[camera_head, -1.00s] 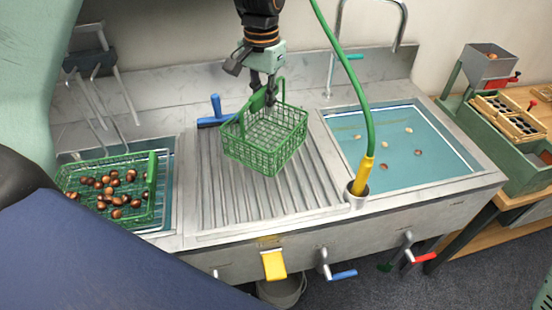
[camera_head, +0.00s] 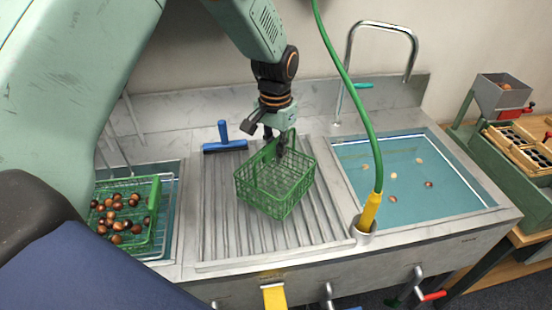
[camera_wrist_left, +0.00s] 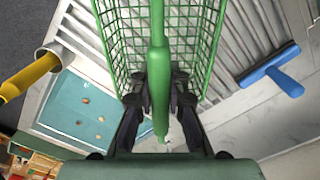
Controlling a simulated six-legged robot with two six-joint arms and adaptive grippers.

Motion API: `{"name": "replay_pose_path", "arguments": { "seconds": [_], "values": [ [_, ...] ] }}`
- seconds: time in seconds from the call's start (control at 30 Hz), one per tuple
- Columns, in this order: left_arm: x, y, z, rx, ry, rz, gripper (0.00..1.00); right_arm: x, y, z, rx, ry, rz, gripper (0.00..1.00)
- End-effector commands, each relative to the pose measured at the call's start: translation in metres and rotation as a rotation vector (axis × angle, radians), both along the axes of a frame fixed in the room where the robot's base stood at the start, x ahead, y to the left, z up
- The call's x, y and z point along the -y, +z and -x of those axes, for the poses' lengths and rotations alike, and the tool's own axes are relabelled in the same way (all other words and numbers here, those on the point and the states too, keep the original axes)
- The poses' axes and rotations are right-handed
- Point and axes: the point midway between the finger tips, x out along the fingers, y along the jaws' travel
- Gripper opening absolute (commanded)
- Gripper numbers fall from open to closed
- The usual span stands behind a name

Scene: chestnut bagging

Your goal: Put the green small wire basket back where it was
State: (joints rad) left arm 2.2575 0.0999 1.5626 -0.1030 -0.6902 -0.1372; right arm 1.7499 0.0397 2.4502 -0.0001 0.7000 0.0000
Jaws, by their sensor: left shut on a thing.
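The green small wire basket (camera_head: 274,186) is empty and hangs at or just above the ribbed drainboard (camera_head: 222,235); I cannot tell whether it touches. My left gripper (camera_head: 281,148) is shut on the basket's handle at its back side. In the left wrist view the handle bar (camera_wrist_left: 158,80) runs between the gripper's fingers (camera_wrist_left: 159,112), with the basket mesh (camera_wrist_left: 200,45) beyond. My right gripper is not in view.
Another green basket (camera_head: 157,205) with several chestnuts sits in the left sink. A blue squeegee (camera_head: 224,142) lies behind the drainboard. The right sink (camera_head: 440,195) holds water and several floating chestnuts. A green hose with a yellow nozzle (camera_head: 369,212) stands between drainboard and right sink.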

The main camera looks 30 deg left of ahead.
Motion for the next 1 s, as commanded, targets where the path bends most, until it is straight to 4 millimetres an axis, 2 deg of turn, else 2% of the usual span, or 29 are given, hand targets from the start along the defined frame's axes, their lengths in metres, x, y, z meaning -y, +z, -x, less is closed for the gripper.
{"name": "replay_pose_path", "arguments": {
  "seconds": [0.1,0.2,0.57,0.6,0.83,1.0],
  "values": [
    [0.000,-0.018,0.000,-0.003,0.000,0.000,0.00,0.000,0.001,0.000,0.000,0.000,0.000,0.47],
    [0.000,-0.028,-0.002,-0.001,0.000,0.000,0.00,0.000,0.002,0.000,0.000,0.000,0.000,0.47],
    [0.000,-0.032,-0.003,0.000,0.000,0.000,0.00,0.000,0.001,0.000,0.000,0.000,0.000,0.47],
    [0.000,-0.032,-0.003,0.000,0.000,0.000,0.17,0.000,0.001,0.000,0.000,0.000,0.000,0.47],
    [0.000,-0.031,-0.003,0.000,0.000,0.000,0.36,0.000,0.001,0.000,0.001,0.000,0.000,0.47],
    [0.000,-0.031,-0.003,-0.001,0.000,0.000,0.37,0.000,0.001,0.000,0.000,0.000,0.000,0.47]
  ]
}}
